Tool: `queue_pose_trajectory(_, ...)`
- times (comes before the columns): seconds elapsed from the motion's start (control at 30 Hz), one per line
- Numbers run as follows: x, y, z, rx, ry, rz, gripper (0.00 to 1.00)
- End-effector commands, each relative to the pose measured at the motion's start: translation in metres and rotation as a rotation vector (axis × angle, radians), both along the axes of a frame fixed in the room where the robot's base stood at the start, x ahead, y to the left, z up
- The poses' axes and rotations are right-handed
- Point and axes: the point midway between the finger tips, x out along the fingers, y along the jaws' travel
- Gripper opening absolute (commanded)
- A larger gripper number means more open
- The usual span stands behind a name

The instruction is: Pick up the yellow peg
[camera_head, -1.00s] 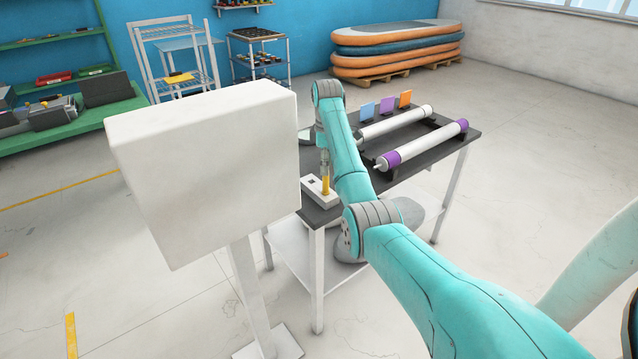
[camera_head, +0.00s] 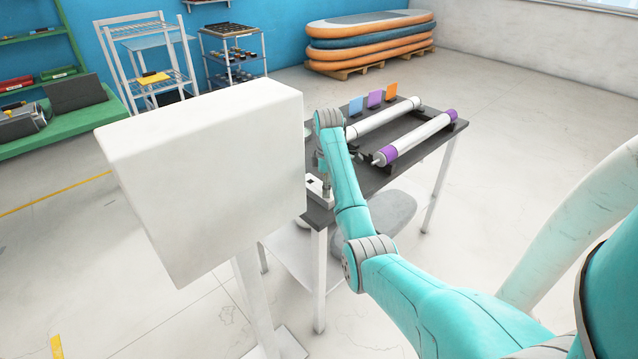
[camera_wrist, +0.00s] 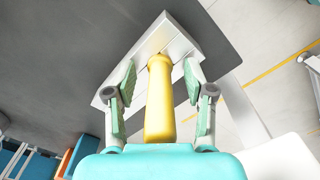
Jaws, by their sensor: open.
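The yellow peg (camera_wrist: 160,100) stands in a white block (camera_wrist: 182,42) in the wrist view. My gripper (camera_wrist: 158,85) is open, with one finger on each side of the peg and a gap visible on both sides. In the head view, the white block (camera_head: 316,187) sits at the near left part of the dark table, and my arm and gripper hide the peg there.
The dark table (camera_head: 385,177) also bears two white rollers (camera_head: 420,138) with purple bands on the nearer one. Blue, purple and orange cards (camera_head: 375,99) stand at its back. A large white panel on a post (camera_head: 205,170) stands left of the table.

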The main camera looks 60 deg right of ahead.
Motion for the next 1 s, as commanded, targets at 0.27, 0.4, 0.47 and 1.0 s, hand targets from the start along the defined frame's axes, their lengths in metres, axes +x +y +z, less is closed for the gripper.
queue_pose_trajectory(0.27, 0.000, 0.000, 0.000, -0.001, -0.001, 0.000, 0.41)
queue_pose_trajectory(0.4, 0.000, 0.000, 0.000, -0.001, -0.001, 0.000, 0.06)
queue_pose_trajectory(0.47, 0.000, 0.000, 0.000, -0.001, -0.001, 0.000, 0.00)
queue_pose_trajectory(1.0, 0.009, 0.000, 0.010, -0.001, -0.002, 0.001, 0.00)
